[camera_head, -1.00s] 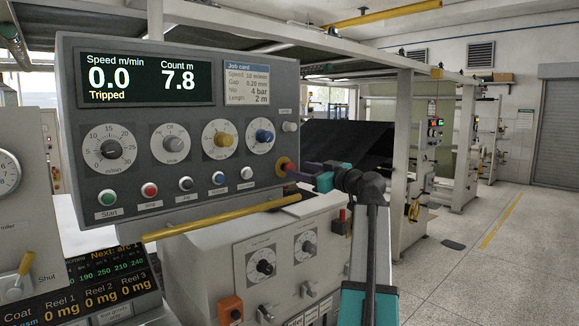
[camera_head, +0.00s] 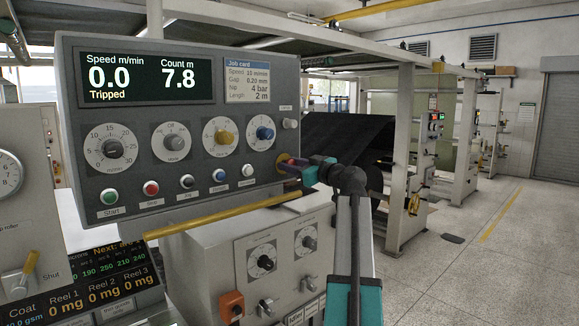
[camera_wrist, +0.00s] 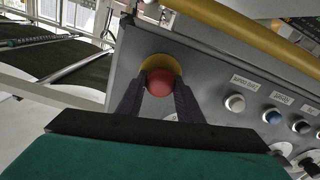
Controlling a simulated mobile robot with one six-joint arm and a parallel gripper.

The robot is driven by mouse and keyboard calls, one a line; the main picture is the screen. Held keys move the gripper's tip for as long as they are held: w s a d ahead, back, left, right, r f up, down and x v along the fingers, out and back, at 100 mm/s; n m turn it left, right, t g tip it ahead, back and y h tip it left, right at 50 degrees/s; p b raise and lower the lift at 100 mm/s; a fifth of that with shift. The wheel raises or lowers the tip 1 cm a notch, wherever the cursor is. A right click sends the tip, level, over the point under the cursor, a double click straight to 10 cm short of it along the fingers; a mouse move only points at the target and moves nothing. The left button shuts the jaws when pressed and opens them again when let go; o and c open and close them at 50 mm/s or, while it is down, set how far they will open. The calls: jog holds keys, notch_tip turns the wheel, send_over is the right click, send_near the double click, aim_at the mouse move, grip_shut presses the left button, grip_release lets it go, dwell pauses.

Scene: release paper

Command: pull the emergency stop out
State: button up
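The emergency stop is a red mushroom button on a yellow base (camera_head: 282,163) at the lower right corner of the grey control panel (camera_head: 130,180). In the wrist view the red button (camera_wrist: 160,84) sits between my two dark fingers, with its yellow ring (camera_wrist: 161,64) behind it. My gripper (camera_head: 292,166) reaches in from the right, its fingers at the panel face. In the wrist view my gripper (camera_wrist: 160,88) looks open, one finger on each side of the button. I cannot tell whether either finger touches it. The panel display (camera_head: 146,78) reads "Tripped" and 0.0 m/min.
A yellow rail (camera_head: 225,214) runs below the panel. Dials and push buttons, such as the blue-pointer dial (camera_head: 264,134) and white button (camera_head: 247,170), lie left of the emergency stop. A dark web (camera_head: 350,145) hangs behind. Open floor (camera_head: 480,265) lies to the right.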

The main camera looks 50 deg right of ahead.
grip_shut()
jog(key=shift+s, duration=0.1)
jog(key=shift+s+f+b, duration=0.15)
jog(key=shift+s+b, duration=0.1)
jog(key=shift+b, duration=0.6)
jog(key=shift+s+b, duration=0.45)
jog(key=shift+b, duration=0.15)
